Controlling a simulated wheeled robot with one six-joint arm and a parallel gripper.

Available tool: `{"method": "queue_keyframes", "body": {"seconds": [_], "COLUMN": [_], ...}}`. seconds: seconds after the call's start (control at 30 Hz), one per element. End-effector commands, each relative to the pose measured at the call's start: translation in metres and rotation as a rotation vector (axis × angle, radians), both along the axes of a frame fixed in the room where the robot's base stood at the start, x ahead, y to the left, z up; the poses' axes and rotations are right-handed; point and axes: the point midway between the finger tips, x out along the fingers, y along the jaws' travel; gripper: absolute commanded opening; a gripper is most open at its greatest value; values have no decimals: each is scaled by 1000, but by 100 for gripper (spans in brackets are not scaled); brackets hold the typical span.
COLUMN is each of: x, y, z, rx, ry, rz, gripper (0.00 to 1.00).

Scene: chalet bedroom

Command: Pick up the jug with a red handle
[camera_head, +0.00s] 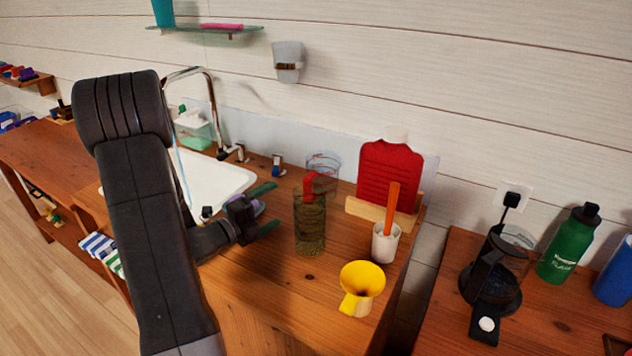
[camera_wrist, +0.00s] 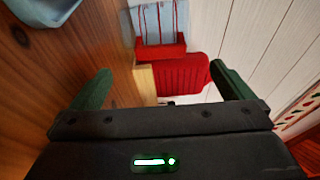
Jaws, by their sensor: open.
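The jug (camera_head: 324,163) is clear glass and stands on the wooden counter, left of the red hot-water bottle. Its red handle (camera_head: 310,184) faces the head camera. A dark see-through tumbler (camera_head: 310,226) stands in front and hides its lower part. My gripper (camera_head: 266,208) is open and empty, left of the tumbler and apart from the jug. In the wrist view, the open green fingers of my gripper (camera_wrist: 160,68) point ahead. A pale striped see-through thing with a red part, likely the jug (camera_wrist: 160,22), shows beyond them at the top.
The red hot-water bottle (camera_head: 388,180) stands in a wooden holder (camera_head: 376,212). A white cup (camera_head: 385,243) with an orange-handled tool and a yellow funnel (camera_head: 362,282) are at the right. A sink (camera_head: 218,180) and tap lie left. A wall bounds the back.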

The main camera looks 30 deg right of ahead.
Motion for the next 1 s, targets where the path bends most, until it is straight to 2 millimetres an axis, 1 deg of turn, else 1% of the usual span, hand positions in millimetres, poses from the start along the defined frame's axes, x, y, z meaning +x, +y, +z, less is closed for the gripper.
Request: {"method": "queue_keyframes", "body": {"seconds": [0.03, 0.1, 0.2, 0.3, 0.57, 0.73, 0.8, 0.9, 1.0], "x": [1, 3, 7, 10, 12, 9, 12, 14, 15], "y": [-10, -25, -44, -59, -79, -105, -114, -122, -124], "z": [2, 2, 2, 2, 2, 2, 2, 1, 0], "rx": [0, 1, 1, 0, 1, 1, 0, 1, 1], "ry": [0, 1, 1, 0, 2, 3, 1, 2, 2], "rz": [-5, -4, -4, -2, 0, -1, 0, 2, 3], "gripper": [100, 100, 100, 100, 100, 100, 100, 100, 100]}}
